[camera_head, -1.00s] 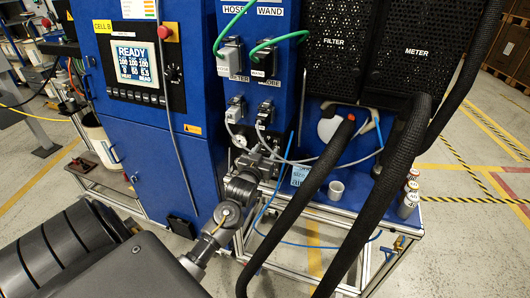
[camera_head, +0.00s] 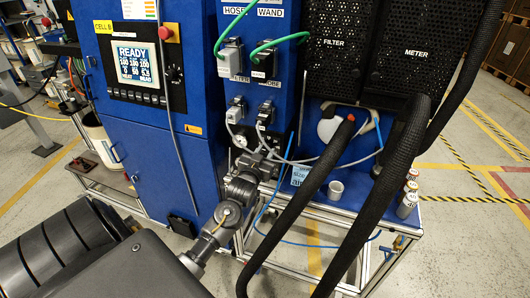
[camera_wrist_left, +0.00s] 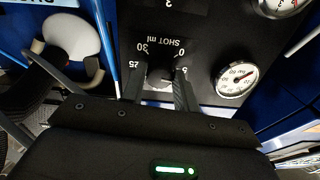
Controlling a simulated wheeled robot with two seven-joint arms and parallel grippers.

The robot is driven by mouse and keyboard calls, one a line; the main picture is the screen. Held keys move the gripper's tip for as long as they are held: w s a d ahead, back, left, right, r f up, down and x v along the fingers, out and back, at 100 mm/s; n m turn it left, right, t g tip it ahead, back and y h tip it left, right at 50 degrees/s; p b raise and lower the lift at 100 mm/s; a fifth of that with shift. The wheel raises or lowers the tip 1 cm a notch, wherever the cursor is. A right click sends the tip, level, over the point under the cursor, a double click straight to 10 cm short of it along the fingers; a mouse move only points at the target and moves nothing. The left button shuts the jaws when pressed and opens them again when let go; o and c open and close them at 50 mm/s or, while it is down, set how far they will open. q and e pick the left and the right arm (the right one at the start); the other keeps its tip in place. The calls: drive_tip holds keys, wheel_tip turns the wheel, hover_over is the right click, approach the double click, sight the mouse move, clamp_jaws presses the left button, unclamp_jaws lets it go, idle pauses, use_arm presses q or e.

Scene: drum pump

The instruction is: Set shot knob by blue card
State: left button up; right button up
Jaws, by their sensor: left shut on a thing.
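My left gripper (camera_wrist_left: 162,84) is shut on the knob, one dark finger on each side. The fingers hide much of the knob, so I cannot tell its pointer position. In the head view my left arm reaches to the blue machine. A light blue card (camera_head: 300,175) stands right of it; its small print is unreadable here. My right gripper is not in view.
A dial gauge (camera_wrist_left: 237,79) lies right of the knob. A screen (camera_head: 133,63) on the machine reads READY. Thick black hoses (camera_head: 385,165) cross the right front. A white cup (camera_head: 336,190) and small cans (camera_head: 408,200) stand on the bench.

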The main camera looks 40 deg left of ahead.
use_arm(q)
drive_tip(key=m+p, duration=0.2)
drive_tip(key=m, duration=0.1)
drive_tip(key=shift+r, duration=0.2)
drive_tip(key=m+p, duration=0.3)
drive_tip(key=m, duration=0.2)
drive_tip(key=shift+m, duration=0.4)
drive_tip(key=m+p, duration=0.2)
drive_tip(key=m, duration=0.2)
drive_tip(key=shift+m+p, duration=0.95)
drive_tip(key=shift+m, duration=0.85)
drive_tip(key=o, duration=1)
drive_tip(key=shift+f, duration=0.1)
